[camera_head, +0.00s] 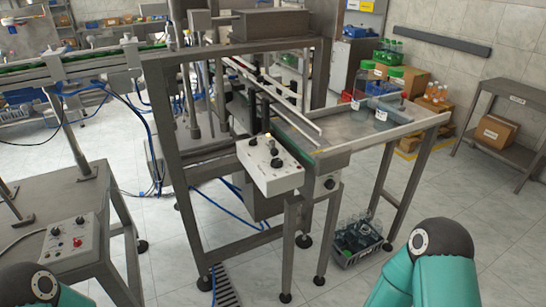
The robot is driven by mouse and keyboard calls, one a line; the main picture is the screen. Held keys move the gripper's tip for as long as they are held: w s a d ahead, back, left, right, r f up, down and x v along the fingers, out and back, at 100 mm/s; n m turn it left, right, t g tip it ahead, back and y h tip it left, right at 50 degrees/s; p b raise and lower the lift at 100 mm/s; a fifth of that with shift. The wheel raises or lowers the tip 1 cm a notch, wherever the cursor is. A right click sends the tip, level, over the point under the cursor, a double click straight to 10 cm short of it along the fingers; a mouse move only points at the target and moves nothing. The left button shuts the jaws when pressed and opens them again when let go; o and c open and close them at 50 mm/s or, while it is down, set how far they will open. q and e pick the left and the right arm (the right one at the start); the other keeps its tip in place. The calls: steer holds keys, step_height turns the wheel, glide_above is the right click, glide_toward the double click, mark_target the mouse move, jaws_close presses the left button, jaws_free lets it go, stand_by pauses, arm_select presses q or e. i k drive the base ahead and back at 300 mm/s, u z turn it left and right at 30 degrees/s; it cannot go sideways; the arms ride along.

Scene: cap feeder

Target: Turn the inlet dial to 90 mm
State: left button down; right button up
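A white control box (271,168) with several black knobs and a pale switch is mounted on the front of the steel machine frame in the middle. A dark round knob (329,184) sits on the frame just right of this box. A second grey control box (68,244) with dark knobs and a red button lies on the steel table at the left. I cannot tell which knob is the inlet dial, and no scale or millimetre marks are readable. Neither of my grippers is in view; only parts of my arms show at the bottom left and bottom right.
A steel tray table (408,125) with clear containers extends right of the machine. A crate of bottles (357,243) stands on the floor beneath it. A conveyor (95,65) runs at the upper left. Blue hoses hang around the frame. Tiled floor is open at the right.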

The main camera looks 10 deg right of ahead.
mark_target(275, 163)
steer(key=i, duration=0.9)
